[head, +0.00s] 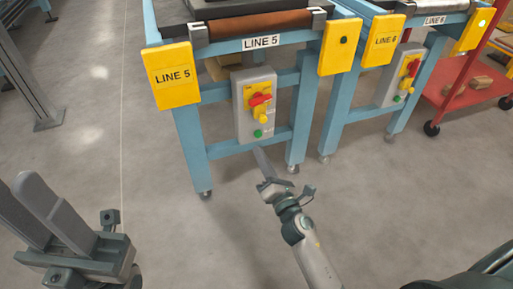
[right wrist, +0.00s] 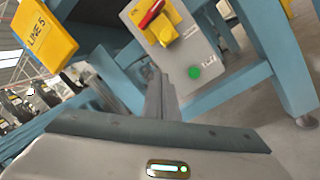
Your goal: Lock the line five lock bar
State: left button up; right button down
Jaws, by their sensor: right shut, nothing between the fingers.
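The line five control box (head: 240,112) is a grey panel under the LINE 5 frame. It carries a red rotary handle (head: 260,99) on a yellow plate, and a small yellow piece (head: 264,118) just below the handle, which may be the lock bar. In the right wrist view the red handle (right wrist: 151,13) and a yellow block (right wrist: 163,30) show at the top. My right gripper (head: 259,151) is shut and empty, its fingertips just below the box and apart from the handle in the picture. My left gripper (head: 38,190) is open and empty at lower left, far from the box.
A green button (head: 257,133) sits low on the box and shows in the wrist view (right wrist: 194,73). Blue legs (head: 190,150) flank the box. A similar LINE 6 box (head: 402,75) and a red cart (head: 460,95) stand right. The front floor is clear.

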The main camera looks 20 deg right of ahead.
jog(key=shift+s+d+f, duration=0.15)
jog(key=shift+s+f, duration=0.05)
jog(key=shift+s, duration=1.05)
jog(key=shift+s+d+f, duration=0.1)
jog(key=shift+s+f, duration=0.1)
jog(key=shift+s, duration=1.05)
